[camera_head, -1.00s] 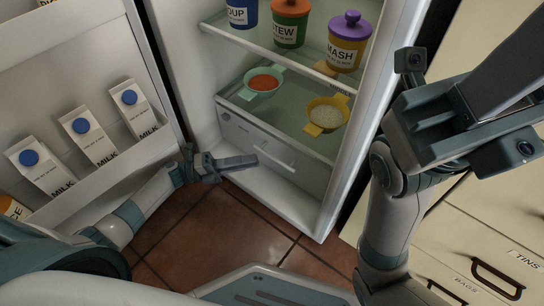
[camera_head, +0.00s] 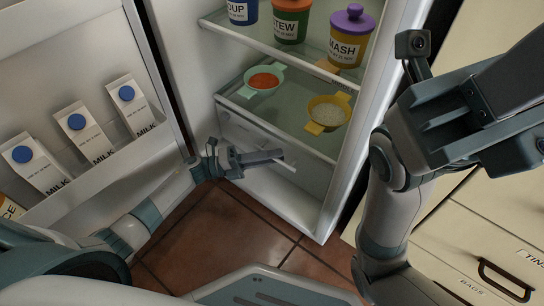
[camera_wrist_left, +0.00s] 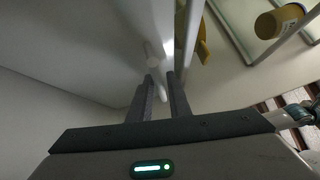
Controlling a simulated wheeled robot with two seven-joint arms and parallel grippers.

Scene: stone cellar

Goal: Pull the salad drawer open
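The salad drawer (camera_head: 312,179) is the pale front low in the fridge, below the glass shelf. It looks shut. Its bar handle (camera_head: 288,165) shows just past my left gripper (camera_head: 280,155), which partly covers the drawer front. In the left wrist view my left gripper (camera_wrist_left: 160,78) has its two fingers apart, and the pale handle (camera_wrist_left: 152,56) runs into the gap between the fingertips. I cannot tell whether they touch it. My right gripper (camera_head: 470,110) is raised at the right, away from the drawer; its fingertips are not clearly seen.
A green bowl (camera_head: 262,81) and a yellow bowl (camera_head: 328,113) sit on the shelf above the drawer. Lidded jars stand higher up. The open fridge door with milk cartons (camera_head: 87,139) is at the left. Tiled floor (camera_head: 215,225) lies clear in front.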

